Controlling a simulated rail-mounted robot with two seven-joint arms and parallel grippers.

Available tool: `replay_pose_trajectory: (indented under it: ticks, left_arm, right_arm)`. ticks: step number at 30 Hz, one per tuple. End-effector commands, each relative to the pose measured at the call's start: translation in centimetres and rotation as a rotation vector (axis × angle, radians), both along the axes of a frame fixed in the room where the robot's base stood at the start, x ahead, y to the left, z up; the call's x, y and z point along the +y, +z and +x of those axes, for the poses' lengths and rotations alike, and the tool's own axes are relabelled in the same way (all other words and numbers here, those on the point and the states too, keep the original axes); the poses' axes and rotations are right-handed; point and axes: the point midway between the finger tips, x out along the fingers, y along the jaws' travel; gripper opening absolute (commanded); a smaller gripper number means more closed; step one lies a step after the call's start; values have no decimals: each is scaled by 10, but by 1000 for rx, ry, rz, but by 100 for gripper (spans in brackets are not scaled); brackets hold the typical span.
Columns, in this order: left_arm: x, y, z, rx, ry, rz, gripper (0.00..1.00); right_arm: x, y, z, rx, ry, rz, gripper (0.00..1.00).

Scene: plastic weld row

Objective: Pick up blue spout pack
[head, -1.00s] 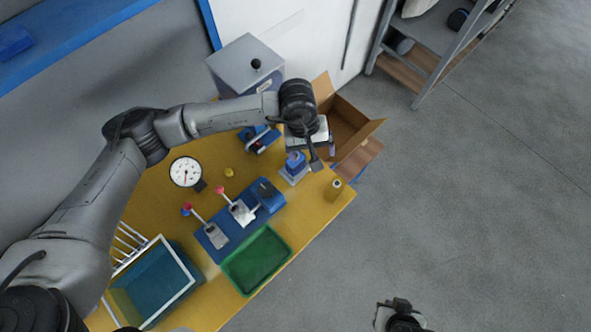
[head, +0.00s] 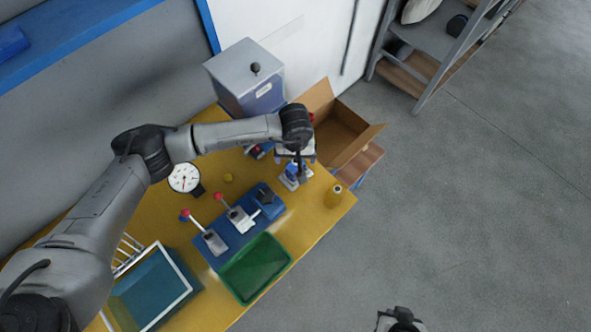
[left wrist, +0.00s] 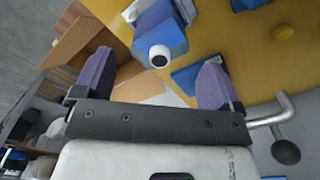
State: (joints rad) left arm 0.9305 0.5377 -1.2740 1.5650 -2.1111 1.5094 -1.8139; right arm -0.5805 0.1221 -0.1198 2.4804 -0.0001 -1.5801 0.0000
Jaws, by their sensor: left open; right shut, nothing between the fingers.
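The blue spout pack (left wrist: 168,40) has a white round spout that faces the camera in the left wrist view. In the head view the pack (head: 290,169) stands on a pale base at the far right part of the yellow table, partly hidden by my left gripper (head: 299,170). My left gripper (left wrist: 154,80) is open, its two purple-padded fingers apart, with the pack showing beyond the gap between them. No contact is visible. My right gripper (head: 398,318) is at the bottom edge of the head view, shut and empty, away from the table.
An open cardboard box (head: 342,132) and a grey-blue machine (head: 240,76) are behind. A blue fixture with levers (head: 237,228), a green tray (head: 236,283) and a dial gauge (head: 184,178) are nearer.

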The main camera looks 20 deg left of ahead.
Motion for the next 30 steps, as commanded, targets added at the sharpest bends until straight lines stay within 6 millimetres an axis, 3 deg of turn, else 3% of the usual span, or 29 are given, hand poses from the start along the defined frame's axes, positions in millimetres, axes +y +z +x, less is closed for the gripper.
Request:
replay_pose_trajectory:
  ticks: [9,21,30]
  left_arm:
    - [-1,-39,0,3,1,-1,90]
    - [-1,-48,0,0,0,-2,90]
    - [-1,-48,0,0,0,-2,61]
  right_arm:
    - [1,4,0,0,-3,5,0]
    - [1,4,0,1,-3,5,0]
    - [1,4,0,0,-1,2,0]
